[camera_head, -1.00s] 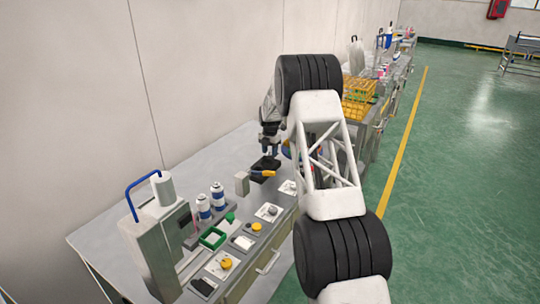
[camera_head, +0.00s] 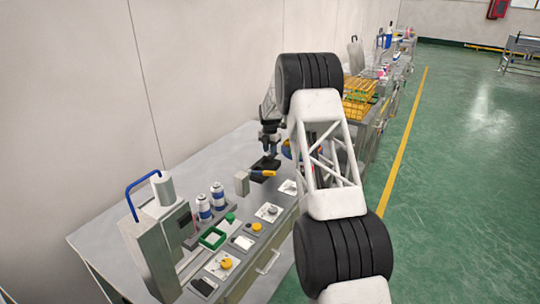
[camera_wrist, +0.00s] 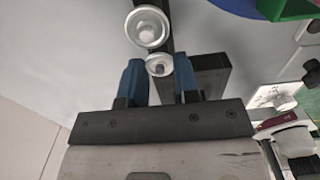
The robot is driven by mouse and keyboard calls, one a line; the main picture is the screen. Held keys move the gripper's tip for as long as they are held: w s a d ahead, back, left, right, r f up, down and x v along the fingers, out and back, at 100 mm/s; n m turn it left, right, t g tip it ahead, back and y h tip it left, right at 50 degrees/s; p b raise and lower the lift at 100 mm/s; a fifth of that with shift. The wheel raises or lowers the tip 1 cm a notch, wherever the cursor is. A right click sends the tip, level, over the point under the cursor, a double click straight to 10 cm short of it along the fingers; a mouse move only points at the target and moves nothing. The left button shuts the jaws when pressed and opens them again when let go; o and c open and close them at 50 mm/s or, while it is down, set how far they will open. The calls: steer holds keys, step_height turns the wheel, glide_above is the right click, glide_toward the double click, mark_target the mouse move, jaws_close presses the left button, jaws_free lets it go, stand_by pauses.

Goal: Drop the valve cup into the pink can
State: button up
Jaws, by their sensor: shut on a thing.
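My gripper (camera_wrist: 159,80) has two blue fingers, one on each side of a small pale metal valve cup (camera_wrist: 158,64), and is shut on it. A second, larger-looking valve cup (camera_wrist: 147,27) lies just beyond the fingertips by a dark bar. In the head view my gripper (camera_head: 270,150) is small and points down over a black block on the bench; the cup cannot be made out there. I cannot pick out a pink can with certainty. A white thing with a dark pink band (camera_wrist: 280,126) shows at the right of the wrist view.
A crimping machine with a blue handle (camera_head: 148,182) stands at the near left of the bench. Two blue-and-white cans (camera_head: 211,201) and a green square frame (camera_head: 213,238) are beside it. A row of button panels (camera_head: 268,212) lines the front edge. Yellow baskets (camera_head: 359,97) stand farther back.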

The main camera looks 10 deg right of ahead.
steer(key=shift+r, duration=2.1)
steer(key=shift+d, duration=0.1)
steer(key=s+d+r+m, duration=0.1)
steer(key=d+r+m, duration=0.1)
steer(key=d+r, duration=0.1)
steer(key=s+d+r+m, duration=0.1)
steer(key=d+r+m, duration=0.1)
steer(key=d+r, duration=0.2)
steer(key=s+d+r+m, duration=0.1)
steer(key=d+r+m, duration=0.1)
steer(key=d+r, duration=0.2)
steer(key=shift+d+r, duration=0.15)
steer(key=shift+d, duration=0.55)
steer(key=shift+f, duration=0.25)
steer(key=shift+f, duration=1.35)
steer(key=shift+f, duration=0.25)
stand_by(0.3)
